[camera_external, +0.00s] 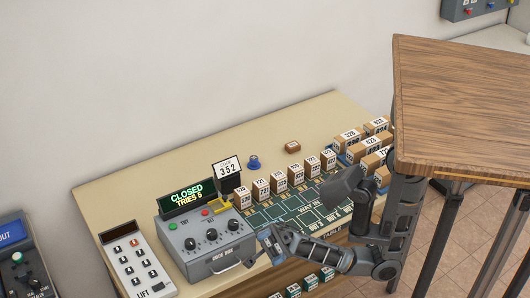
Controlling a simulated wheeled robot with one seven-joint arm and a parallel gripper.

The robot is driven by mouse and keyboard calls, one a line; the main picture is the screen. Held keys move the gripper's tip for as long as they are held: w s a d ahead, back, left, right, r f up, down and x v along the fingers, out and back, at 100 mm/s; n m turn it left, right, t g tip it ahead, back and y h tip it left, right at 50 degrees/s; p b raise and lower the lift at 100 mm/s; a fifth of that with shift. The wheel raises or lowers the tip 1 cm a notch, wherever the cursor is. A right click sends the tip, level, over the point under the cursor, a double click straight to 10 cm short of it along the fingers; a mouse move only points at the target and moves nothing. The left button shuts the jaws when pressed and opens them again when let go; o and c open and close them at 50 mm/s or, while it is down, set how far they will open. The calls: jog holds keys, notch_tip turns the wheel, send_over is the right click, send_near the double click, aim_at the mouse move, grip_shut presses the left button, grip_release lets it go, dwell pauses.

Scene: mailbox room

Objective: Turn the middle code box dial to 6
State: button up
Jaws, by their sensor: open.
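The grey code box (222,258) stands on the table, with three black dials in a row on its top. The middle dial (211,234) sits between the left dial (190,243) and the right dial (233,225). The numbers around the dials are too small to read, so the middle dial's setting cannot be told. The display (188,197) behind the box reads CLOSED, TRIES 5. My gripper (266,241) is open and empty, low beside the box's right side, apart from the middle dial. Its fingers are small in view.
Several numbered parcels (295,174) line the table to the right. A blue knob-like object (254,163) and a brown block (293,147) lie behind. A wooden tabletop (470,105) rises at right.

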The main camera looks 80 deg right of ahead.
jog(key=w+a+f+n+g+h, duration=0.1)
jog(key=a+f+n+g+h, duration=0.1)
jog(key=n+g+h, duration=0.15)
jog(key=m+t+h+b, duration=0.2)
jog(key=m+t+h, duration=0.45)
jog(key=h, duration=1.65)
send_over(212, 232)
jog(key=shift+g+y, duration=0.25)
jog(key=shift+g, duration=0.15)
notch_tip(212, 232, down, 11)
jog(key=shift+r, duration=0.1)
jog(key=shift+d, duration=0.1)
jog(key=shift+f, duration=3.85)
jog(key=c, duration=1)
